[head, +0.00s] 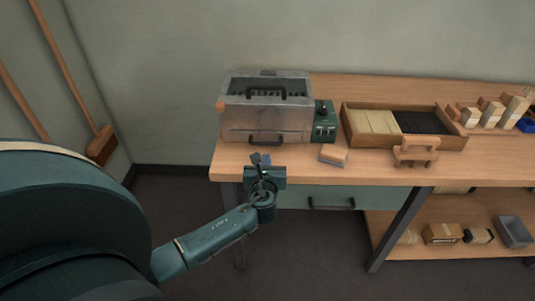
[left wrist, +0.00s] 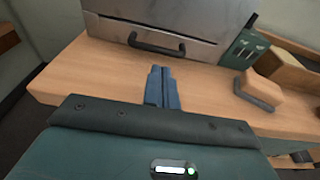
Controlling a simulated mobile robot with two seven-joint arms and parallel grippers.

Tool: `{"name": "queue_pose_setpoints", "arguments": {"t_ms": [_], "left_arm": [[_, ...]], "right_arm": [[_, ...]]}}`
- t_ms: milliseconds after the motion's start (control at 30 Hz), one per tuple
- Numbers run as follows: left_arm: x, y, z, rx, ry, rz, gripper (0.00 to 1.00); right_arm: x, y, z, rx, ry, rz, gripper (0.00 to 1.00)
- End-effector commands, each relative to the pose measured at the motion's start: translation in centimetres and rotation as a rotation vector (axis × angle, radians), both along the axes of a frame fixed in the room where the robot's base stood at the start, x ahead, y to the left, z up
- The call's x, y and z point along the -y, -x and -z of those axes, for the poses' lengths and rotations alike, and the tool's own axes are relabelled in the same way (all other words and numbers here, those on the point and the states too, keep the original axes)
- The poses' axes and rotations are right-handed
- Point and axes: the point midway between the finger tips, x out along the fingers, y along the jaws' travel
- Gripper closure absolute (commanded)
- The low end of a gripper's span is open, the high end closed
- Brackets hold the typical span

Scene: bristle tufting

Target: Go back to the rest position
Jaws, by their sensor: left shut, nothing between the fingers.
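My left gripper (head: 261,160) is in front of the workbench's front edge, at the left end of the bench. Its fingers are shut with nothing between them; they also show in the left wrist view (left wrist: 161,82), over the edge of the bench top. The metal machine (head: 266,105) with dark handles stands just behind the gripper. A small wooden brush block (head: 333,155) with a grey underside lies on the bench to the right of the gripper, apart from it. It also shows in the left wrist view (left wrist: 260,88). My right gripper is not in view.
A green control box (head: 324,121) stands beside the machine. A wooden tray (head: 457,143) holds pale and black bristle material. A wooden stand (head: 416,150) is before it, and several brush blocks (head: 490,112) stand at right. A drawer (head: 320,197) and lower shelf (head: 450,246) are below. A broom (head: 101,145) leans left.

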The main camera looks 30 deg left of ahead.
Motion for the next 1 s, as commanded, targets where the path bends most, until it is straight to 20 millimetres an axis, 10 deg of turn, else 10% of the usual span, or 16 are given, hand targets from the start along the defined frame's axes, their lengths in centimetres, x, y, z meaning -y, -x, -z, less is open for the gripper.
{"name": "queue_pose_setpoints", "arguments": {"t_ms": [300, 700, 867, 1000], "left_arm": [[3.1, 4.9, -1.2, -0.001, -0.001, 0.000, 1.00], [4.0, 6.2, -0.9, 0.003, 0.046, 0.001, 1.00], [6.8, 9.0, 2.4, 0.032, 0.444, -0.013, 1.00], [11.5, 13.7, 5.8, 0.087, 1.088, -0.142, 1.00]], "right_arm": [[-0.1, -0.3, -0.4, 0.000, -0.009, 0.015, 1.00], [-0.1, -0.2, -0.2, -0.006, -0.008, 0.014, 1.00], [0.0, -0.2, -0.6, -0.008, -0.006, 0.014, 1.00], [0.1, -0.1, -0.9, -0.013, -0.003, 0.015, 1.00]]}}
